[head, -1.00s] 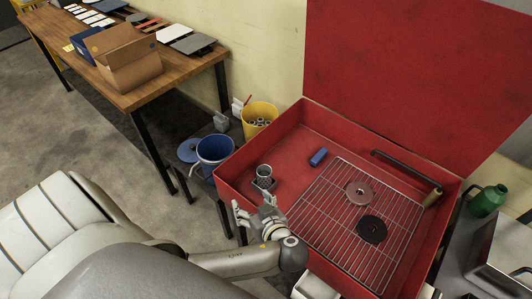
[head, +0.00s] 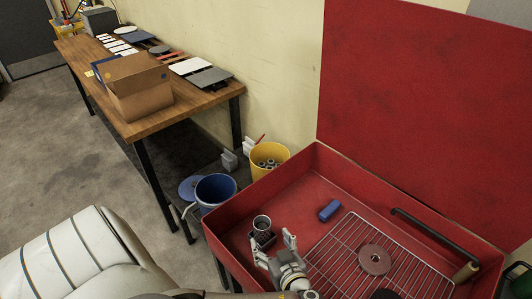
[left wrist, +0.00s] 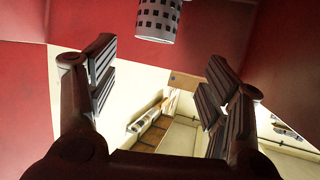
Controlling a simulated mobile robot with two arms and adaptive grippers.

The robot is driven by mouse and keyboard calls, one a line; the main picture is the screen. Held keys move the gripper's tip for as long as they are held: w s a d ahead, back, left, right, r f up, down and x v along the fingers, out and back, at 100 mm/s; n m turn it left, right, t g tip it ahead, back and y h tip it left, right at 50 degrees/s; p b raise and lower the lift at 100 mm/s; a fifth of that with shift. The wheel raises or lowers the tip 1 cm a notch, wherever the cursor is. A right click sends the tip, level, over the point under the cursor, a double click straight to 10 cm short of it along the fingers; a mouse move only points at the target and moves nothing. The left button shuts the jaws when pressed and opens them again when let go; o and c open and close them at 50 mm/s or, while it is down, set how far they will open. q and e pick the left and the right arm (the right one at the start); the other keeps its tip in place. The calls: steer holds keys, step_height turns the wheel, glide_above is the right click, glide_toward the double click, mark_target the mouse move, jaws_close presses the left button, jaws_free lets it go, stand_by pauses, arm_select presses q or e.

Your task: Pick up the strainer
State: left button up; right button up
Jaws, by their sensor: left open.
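The strainer (head: 261,223) is a small grey metal cup, upright at the left side of the red basin, with a dark square piece (head: 263,239) at its foot. In the left wrist view the strainer (left wrist: 158,18) shows at the top edge as a cylinder with square holes, its upper part cut off. My left gripper (head: 273,246) is open and empty, just in front of the strainer, with its fingers spread. In the left wrist view my left gripper (left wrist: 158,75) has the strainer beyond and between its fingertips, not touching.
A blue block (head: 329,210) lies behind the strainer. A black-handled brush (head: 435,236) is at the right. A blue bucket (head: 215,190) stands outside the basin.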

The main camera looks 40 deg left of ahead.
mark_target(265, 230)
arm_select(q)
steer(key=p+x, duration=0.1)
steer(key=x, duration=0.6)
steer(key=p+x, duration=0.1)
steer(key=x, duration=0.2)
steer(key=shift+w+f+p, duration=0.3)
steer(key=shift+w+f, duration=0.2)
steer(key=shift+w+a+f, duration=0.1)
steer(key=shift+a+f, duration=0.1)
steer(key=shift+a, duration=0.1)
steer(key=c, duration=1.2)
